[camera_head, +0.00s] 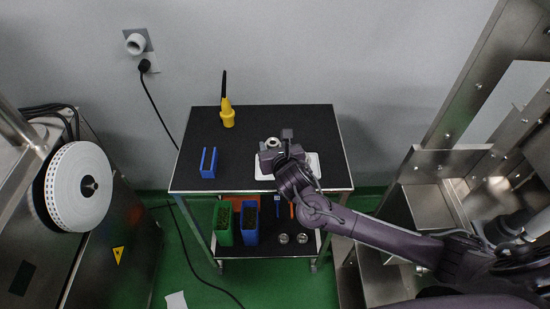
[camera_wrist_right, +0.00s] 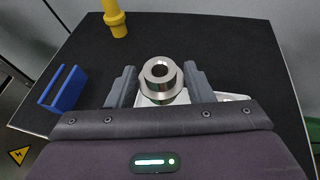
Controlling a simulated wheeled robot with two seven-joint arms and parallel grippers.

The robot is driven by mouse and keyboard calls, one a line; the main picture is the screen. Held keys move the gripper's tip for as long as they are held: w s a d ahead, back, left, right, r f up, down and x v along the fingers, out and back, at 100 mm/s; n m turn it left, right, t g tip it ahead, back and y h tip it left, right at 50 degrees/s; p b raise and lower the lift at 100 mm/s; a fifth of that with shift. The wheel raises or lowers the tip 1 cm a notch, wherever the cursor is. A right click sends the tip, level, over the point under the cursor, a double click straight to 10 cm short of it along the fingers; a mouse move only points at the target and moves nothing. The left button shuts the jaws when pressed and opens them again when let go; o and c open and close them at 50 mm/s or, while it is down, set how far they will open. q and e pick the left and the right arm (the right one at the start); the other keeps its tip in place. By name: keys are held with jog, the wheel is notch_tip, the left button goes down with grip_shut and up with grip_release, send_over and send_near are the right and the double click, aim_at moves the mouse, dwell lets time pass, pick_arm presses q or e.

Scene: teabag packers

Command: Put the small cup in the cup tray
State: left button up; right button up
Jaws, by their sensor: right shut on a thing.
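The small cup (camera_wrist_right: 160,76) is a round silver metal piece with a hole in its top. It shows between the two fingers of my right gripper (camera_wrist_right: 160,86), which is shut on it. In the head view the cup (camera_head: 272,142) peeks out beside my right gripper (camera_head: 277,148), over the black table top. In the wrist view a white edge of the tray (camera_wrist_right: 232,97) shows behind the gripper body. Whether the cup touches the tray is hidden. My left gripper is not in view.
A blue holder (camera_head: 209,163) and a yellow tool (camera_head: 227,115) stand on the black table (camera_head: 190,140). Green (camera_head: 222,225) and blue bins (camera_head: 247,220) and two round metal pieces (camera_head: 292,239) sit on the lower shelf. The table's left half has free room.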

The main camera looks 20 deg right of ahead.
notch_tip(320, 180, down, 2)
jog(key=shift+f, duration=0.1)
notch_tip(320, 180, down, 4)
jog(key=shift+r, duration=0.1)
jog(key=shift+f, duration=0.2)
jog(key=o, duration=1)
jog(key=v, duration=1.2)
